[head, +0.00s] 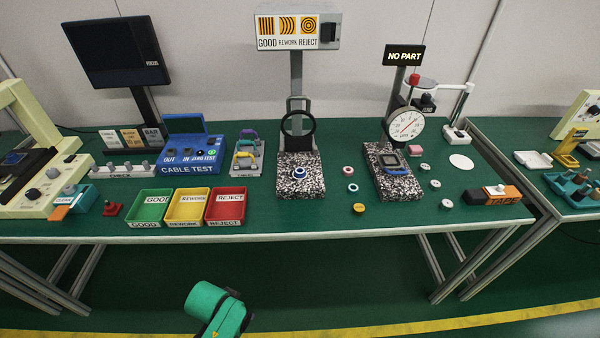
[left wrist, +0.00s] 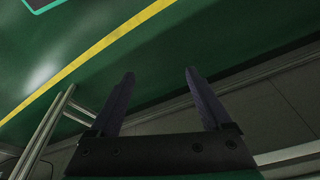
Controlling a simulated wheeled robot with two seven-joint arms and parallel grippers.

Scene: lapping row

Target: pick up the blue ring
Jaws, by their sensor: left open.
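A second blue ring-like piece (head: 300,173) with a pale centre sits on the left speckled block (head: 300,191), below a black round frame on a stand. A red-rimmed ring (head: 348,171) lies just behind the loose blue ring. My left gripper (left wrist: 158,88) is open and empty in the left wrist view, over the floor. The head view shows only a green part of my arm below the bench front; no fingers show there. My right gripper is not in view.
Red (head: 226,206), yellow (head: 187,206) and green (head: 150,207) bins stand along the front edge at left. A dial gauge (head: 405,125) rises over the right block (head: 393,184). A yellow piece (head: 359,208) lies in front of the ring; bench space between the blocks is mostly bare.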

